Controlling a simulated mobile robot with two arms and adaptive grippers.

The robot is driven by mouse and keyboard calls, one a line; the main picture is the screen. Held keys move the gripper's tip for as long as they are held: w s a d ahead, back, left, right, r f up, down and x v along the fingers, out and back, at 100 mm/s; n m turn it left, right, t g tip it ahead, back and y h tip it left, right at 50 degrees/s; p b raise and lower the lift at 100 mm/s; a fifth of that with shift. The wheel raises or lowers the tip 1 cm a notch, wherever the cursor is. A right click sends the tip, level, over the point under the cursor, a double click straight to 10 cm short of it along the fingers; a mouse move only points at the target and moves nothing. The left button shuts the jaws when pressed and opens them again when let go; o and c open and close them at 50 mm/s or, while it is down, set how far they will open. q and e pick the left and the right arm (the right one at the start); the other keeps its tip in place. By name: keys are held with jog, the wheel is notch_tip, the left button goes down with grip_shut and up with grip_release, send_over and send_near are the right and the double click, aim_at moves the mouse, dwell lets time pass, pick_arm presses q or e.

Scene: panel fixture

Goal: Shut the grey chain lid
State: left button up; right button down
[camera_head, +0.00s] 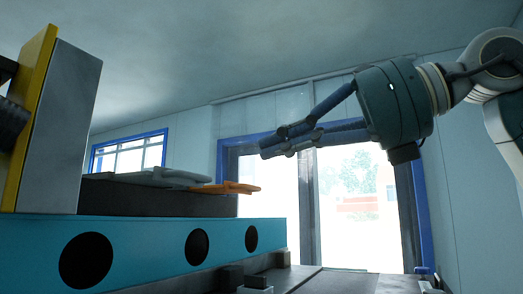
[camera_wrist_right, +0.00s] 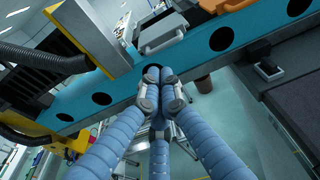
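A grey lid-like plate (camera_head: 160,178) lies nearly edge-on on top of a dark block on the blue panel, at left in the head view. In the right wrist view a grey plate with a raised edge (camera_wrist_right: 160,35) shows at the top; I take it to be the grey chain lid. I cannot tell how far open it is. My right gripper (camera_head: 285,143) is in the air to the right of and above it, apart from it. Its fingertips (camera_wrist_right: 161,95) are drawn together with nothing between them. My left gripper is out of view.
An orange piece (camera_head: 228,187) sits right beside the grey plate. The blue panel (camera_head: 140,250) has round dark holes. A tall grey block with a yellow edge (camera_head: 62,130) stands at left. The air between my right gripper and the panel is clear.

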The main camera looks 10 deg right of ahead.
aim_at(194, 174)
jog(key=p+x, duration=0.2)
jog(key=x, duration=1)
jog(key=shift+a+f+p, duration=0.1)
jog(key=shift+p, duration=0.25)
jog(key=shift+w+a, duration=0.15)
jog(key=shift+a, duration=0.1)
jog(key=p+x, duration=0.1)
jog(key=x, duration=0.2)
jog(key=r+p+x, duration=0.1)
jog(key=x, duration=0.3)
jog(key=r+p+x, duration=0.1)
jog(key=p+x, duration=0.1)
jog(key=x, duration=0.2)
jog(key=shift+w+a+r, duration=0.2)
jog(key=shift+w+a, duration=0.05)
jog(key=shift+w, duration=0.05)
jog(key=shift+s+d, duration=0.1)
jog(key=shift+d, duration=0.05)
